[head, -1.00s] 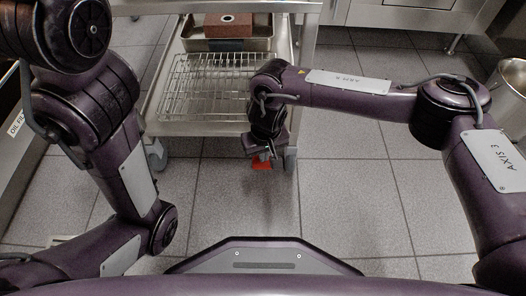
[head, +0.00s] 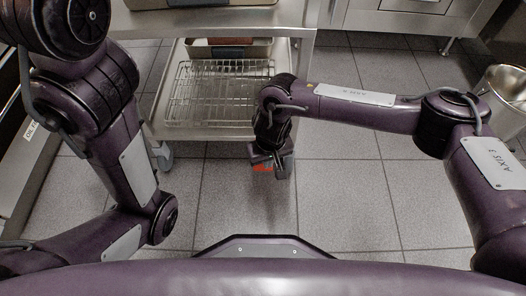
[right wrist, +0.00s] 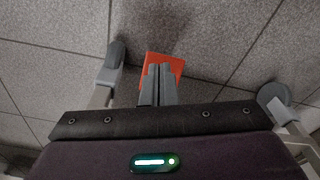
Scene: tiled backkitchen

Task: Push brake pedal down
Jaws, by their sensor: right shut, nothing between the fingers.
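The red brake pedal (head: 263,168) is low by the near right caster of a steel cart, mostly hidden by my right gripper in the head view. In the right wrist view the red pedal (right wrist: 177,66) shows as an orange-red plate just beyond and behind the fingertips. My right gripper (head: 270,163) points down over it; in the right wrist view its two fingers (right wrist: 158,72) are together and empty, overlapping the pedal. I cannot tell whether they touch it. My left gripper is not in view; only my left arm shows.
Casters flank the pedal in the right wrist view, one at left (right wrist: 115,53). A metal bin (head: 505,95) stands at right. Tiled floor in front is clear.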

